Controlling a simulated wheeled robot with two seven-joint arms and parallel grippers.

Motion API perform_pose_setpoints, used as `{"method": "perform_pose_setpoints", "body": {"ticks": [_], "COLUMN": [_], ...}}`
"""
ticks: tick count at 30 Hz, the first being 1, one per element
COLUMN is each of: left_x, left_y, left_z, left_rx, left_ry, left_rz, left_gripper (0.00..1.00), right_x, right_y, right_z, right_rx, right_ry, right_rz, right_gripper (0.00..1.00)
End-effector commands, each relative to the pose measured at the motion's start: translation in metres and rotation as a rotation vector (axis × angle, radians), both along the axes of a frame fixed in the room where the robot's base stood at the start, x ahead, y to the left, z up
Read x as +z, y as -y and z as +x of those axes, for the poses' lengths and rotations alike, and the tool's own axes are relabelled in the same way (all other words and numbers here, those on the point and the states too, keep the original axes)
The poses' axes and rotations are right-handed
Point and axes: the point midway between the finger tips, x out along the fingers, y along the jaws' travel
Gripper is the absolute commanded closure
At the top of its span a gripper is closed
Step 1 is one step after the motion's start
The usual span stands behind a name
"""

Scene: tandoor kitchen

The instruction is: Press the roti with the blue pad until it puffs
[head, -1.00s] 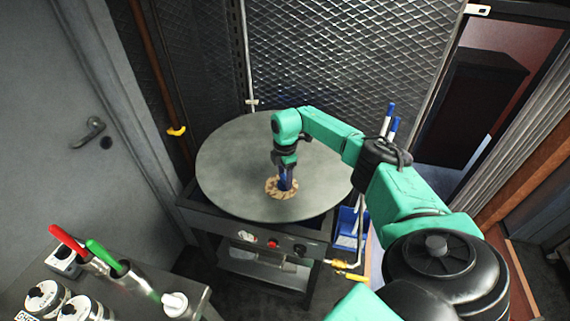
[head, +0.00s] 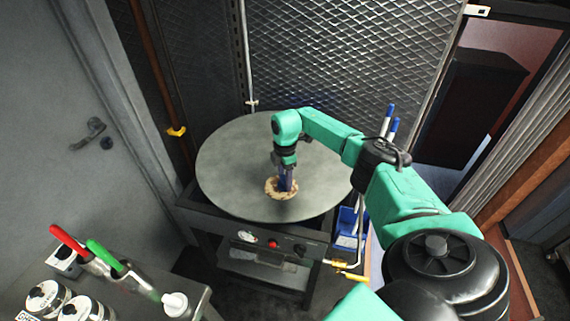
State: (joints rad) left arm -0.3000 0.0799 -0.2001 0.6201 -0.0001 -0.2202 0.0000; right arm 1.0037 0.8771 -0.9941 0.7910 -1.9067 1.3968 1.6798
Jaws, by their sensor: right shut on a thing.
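The roti (head: 273,188), small, round and pale with brown patches, lies on the near part of the round grey griddle (head: 231,168). My right gripper (head: 286,170) points down over the roti and is shut on the blue pad (head: 286,184). The pad's lower end is at the roti and covers its middle; whether it presses or only hovers, I cannot tell. The gripper's fingers are partly hidden by the wrist above them. My left gripper is not in view.
The griddle's stand has knobs and a red button (head: 273,244) in front. A blue bin (head: 347,224) and blue-tipped handles (head: 389,120) are at its right. A counter at lower left holds red (head: 67,239) and green (head: 103,254) handled tools, jars and a bottle (head: 175,304).

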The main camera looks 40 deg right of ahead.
Motion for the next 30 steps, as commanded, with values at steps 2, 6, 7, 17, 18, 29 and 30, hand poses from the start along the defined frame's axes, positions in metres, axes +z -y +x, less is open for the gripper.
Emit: {"method": "perform_pose_setpoints", "body": {"ticks": [2,6,7,17,18,29,30], "left_x": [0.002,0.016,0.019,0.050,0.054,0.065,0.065], "left_y": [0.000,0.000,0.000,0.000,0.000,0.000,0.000], "left_z": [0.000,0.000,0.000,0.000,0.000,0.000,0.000], "left_rx": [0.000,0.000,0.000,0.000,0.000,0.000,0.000], "left_ry": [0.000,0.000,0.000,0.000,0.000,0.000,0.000], "left_rz": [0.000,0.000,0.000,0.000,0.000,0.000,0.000], "left_gripper": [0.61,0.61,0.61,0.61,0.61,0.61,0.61], "right_x": [0.001,0.016,0.019,0.053,0.057,0.070,0.070], "right_y": [0.000,0.000,0.000,0.000,0.000,0.000,0.000], "right_z": [-0.001,-0.001,-0.001,0.000,0.000,0.000,0.000], "right_rx": [0.001,0.001,0.001,0.001,0.001,0.001,0.001], "right_ry": [-0.004,-0.003,-0.002,-0.001,-0.001,-0.001,-0.001], "right_rz": [0.000,0.000,0.000,0.000,0.000,0.000,0.000], "right_gripper": [0.88,0.88,0.88,0.88,0.88,0.88,0.88]}}
